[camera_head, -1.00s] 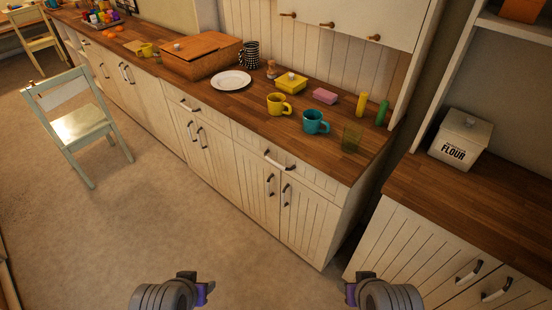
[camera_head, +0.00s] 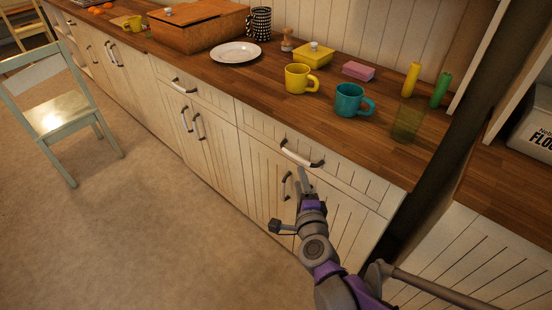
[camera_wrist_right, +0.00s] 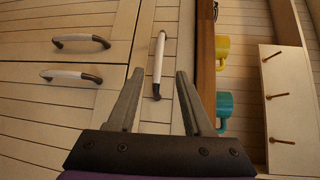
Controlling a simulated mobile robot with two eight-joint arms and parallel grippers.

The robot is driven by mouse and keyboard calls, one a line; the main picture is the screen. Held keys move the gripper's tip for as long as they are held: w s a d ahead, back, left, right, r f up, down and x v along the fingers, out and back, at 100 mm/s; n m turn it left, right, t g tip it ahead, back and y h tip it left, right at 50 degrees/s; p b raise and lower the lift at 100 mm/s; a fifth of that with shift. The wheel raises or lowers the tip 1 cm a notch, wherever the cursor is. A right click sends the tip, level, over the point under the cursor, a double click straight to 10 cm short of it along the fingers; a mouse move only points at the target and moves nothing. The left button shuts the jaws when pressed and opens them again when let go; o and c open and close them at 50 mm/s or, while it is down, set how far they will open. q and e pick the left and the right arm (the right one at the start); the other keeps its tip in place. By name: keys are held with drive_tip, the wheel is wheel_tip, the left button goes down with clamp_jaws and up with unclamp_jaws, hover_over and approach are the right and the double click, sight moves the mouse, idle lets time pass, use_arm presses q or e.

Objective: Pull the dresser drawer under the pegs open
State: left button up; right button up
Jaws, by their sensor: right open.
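The dresser drawer (camera_head: 340,172) has a cream plank front and sits just under the wooden worktop. It looks shut, flush with the doors below. Its curved handle (camera_head: 300,154), pale with dark ends, also shows in the right wrist view (camera_wrist_right: 159,58). My right gripper (camera_head: 303,172) is just below and in front of this handle in the head view. In the wrist view my right gripper (camera_wrist_right: 160,75) is open, with the lower part of the handle appearing between its fingers; contact cannot be told. The pegs (camera_wrist_right: 277,95) show at the right there. My left gripper is out of view.
On the worktop (camera_head: 215,77) stand a yellow mug (camera_head: 298,79), a teal mug (camera_head: 350,100) and a green glass (camera_head: 407,122). Door handles (camera_head: 287,186) sit below the drawer. A chair (camera_head: 60,115) stands left; the floor between is clear.

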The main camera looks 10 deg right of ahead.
sight(297, 160)
drive_tip(key=shift+m, duration=0.3)
drive_tip(key=w, duration=0.3)
drive_tip(key=w+d+f+b, duration=0.1)
drive_tip(key=w, duration=0.3)
drive_tip(key=w+b, duration=0.1)
drive_tip(key=w, duration=0.2)
drive_tip(key=shift+w+d+f, duration=0.25)
drive_tip(key=shift+w+f, duration=0.15)
drive_tip(key=shift+c, duration=0.3)
clamp_jaws()
idle(0.4)
